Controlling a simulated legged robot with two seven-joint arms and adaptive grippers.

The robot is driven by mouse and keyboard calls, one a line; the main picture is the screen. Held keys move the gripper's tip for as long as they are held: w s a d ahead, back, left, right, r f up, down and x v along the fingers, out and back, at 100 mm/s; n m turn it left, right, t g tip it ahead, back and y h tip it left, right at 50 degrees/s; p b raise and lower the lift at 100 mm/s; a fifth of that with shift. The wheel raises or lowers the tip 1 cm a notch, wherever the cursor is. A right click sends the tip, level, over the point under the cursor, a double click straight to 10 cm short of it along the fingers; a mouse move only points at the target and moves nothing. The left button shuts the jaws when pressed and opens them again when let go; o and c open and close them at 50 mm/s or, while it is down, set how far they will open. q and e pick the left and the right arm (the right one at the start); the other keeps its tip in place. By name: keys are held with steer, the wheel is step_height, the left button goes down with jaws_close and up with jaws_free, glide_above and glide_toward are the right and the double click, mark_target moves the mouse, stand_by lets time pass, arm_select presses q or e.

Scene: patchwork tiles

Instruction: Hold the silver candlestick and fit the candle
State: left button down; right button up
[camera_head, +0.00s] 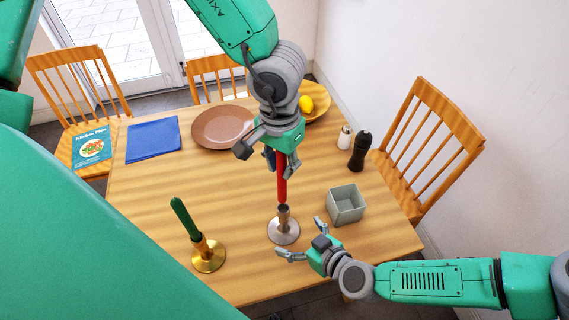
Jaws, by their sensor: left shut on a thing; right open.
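My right gripper (300,240) is open and empty, close to the right of the candlestick's base. The red candle's upper part is hidden by my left gripper.
A gold candlestick (209,256) with a green candle (185,220) stands to the left. A grey square box (346,204) is on the right, with a pepper mill (359,152) and a white shaker (344,138) behind. A brown plate (222,128) and blue napkin (152,139) lie farther back.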

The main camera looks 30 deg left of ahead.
mark_target(287, 227)
steer(key=x, duration=0.4)
steer(key=shift+a, duration=0.15)
steer(key=shift+w+a+f, duration=0.35)
steer(key=shift+a+f, duration=0.15)
steer(key=shift+a, duration=0.1)
steer(key=shift+a, duration=0.1)
steer(key=shift+a+f, duration=0.1)
steer(key=shift+a, duration=0.2)
steer(key=c, duration=0.9)
steer(key=shift+d, duration=0.1)
jaws_close()
steer(key=c, duration=1.3)
jaws_free()
steer(key=shift+d, duration=0.15)
steer(key=shift+o, duration=0.2)
steer(key=shift+d, duration=0.1)
